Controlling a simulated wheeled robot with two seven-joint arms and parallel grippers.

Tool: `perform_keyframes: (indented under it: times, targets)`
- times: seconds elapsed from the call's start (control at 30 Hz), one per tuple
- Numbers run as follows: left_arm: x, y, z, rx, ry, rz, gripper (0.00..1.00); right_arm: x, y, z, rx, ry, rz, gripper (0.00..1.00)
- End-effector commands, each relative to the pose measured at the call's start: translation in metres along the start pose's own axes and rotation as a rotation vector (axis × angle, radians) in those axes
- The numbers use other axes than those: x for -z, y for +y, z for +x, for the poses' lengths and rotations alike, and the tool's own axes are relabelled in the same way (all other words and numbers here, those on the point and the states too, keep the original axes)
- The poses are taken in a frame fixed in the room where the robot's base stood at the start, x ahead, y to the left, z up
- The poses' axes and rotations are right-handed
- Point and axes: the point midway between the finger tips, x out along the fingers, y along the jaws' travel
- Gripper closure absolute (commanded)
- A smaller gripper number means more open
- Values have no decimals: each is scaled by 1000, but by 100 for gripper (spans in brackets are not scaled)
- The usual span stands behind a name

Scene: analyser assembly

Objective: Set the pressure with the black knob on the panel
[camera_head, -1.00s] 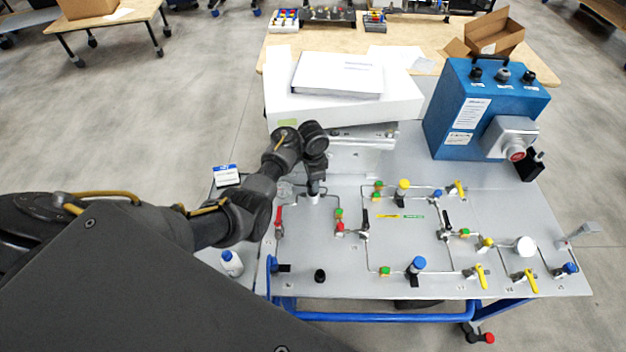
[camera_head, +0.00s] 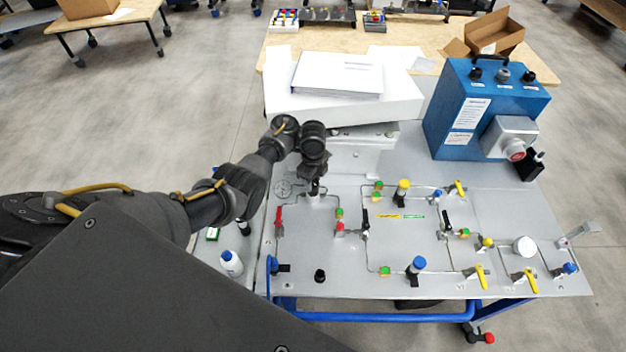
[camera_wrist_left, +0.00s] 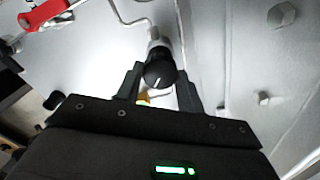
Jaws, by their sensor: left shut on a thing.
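The panel (camera_head: 330,243) is a light grey board with valves and thin pipes. My left gripper (camera_head: 316,186) points down at its upper left part. In the left wrist view the black knob (camera_wrist_left: 160,74), round with a white line on its top, sits between the two fingers of my left gripper (camera_wrist_left: 160,80). The fingers are shut on it. In the head view the gripper and wrist hide most of the knob. My right gripper is not in view.
A red-handled valve (camera_head: 279,217) stands left of the knob, and it also shows in the left wrist view (camera_wrist_left: 44,14). A white box (camera_head: 345,105) and a blue unit (camera_head: 480,110) stand behind. A white bottle (camera_head: 231,262) is at the left.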

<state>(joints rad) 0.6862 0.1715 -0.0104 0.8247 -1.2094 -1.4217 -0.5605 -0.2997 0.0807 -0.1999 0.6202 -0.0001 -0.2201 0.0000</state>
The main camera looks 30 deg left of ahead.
Motion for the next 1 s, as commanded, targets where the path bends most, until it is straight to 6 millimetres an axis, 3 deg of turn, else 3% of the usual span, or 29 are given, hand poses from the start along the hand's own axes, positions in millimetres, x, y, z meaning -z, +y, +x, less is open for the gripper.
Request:
perform_keyframes:
  times: [0.3, 0.83, 0.87, 1.0]
  targets:
    - [-1, 0, -1, 1, -2, 112, 85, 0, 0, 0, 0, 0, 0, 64]
    - [-1, 0, -1, 1, -2, 132, 85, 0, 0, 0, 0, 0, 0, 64]
    - [-1, 0, -1, 1, -2, 131, 60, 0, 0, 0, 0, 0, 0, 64]
    - [-1, 0, 0, 1, -2, 131, 42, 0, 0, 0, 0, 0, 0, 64]
